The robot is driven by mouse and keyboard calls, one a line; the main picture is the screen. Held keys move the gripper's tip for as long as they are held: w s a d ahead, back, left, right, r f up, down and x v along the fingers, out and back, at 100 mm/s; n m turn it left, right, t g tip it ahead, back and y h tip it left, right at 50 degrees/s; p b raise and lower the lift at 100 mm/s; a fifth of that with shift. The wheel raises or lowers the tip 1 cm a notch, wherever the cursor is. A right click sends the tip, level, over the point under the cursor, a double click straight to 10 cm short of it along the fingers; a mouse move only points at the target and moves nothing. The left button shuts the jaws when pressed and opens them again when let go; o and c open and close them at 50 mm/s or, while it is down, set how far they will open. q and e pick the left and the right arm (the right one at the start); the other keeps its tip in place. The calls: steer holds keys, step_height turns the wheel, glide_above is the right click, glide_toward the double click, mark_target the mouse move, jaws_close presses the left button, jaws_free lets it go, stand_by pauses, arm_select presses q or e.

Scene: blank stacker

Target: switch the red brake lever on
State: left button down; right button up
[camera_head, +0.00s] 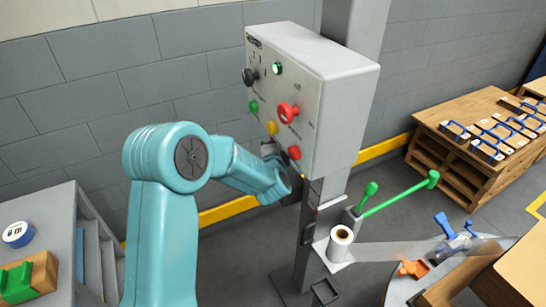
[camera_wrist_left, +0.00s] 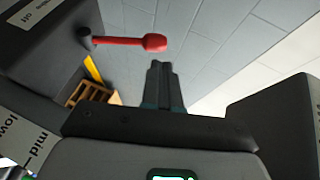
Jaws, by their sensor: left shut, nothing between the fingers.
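The red brake lever (camera_wrist_left: 135,42) shows in the left wrist view at the upper left. It sticks out sideways from a dark box with a label that seems to read "off". My left gripper (camera_wrist_left: 160,68) has its fingers together, with nothing held. Its tips appear just below the lever's rounded red end, with a gap in the picture; I cannot tell whether they touch. In the head view my left gripper (camera_head: 280,165) is at the lower edge of the grey control box (camera_head: 342,110), and I cannot make out the lever there. My right gripper is not in view.
The control box carries a red knob (camera_head: 288,112) and several coloured buttons close above my left gripper. A white roll (camera_head: 341,236) and green-handled levers (camera_head: 400,195) are to the right. A grey cabinet (camera_head: 55,215) stands at left, a wooden bench (camera_head: 460,105) at far right.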

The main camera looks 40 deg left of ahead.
arm_select(q)
steer(key=v, duration=0.6)
steer(key=shift+s+d+r, duration=0.2)
steer(key=shift+r, duration=0.2)
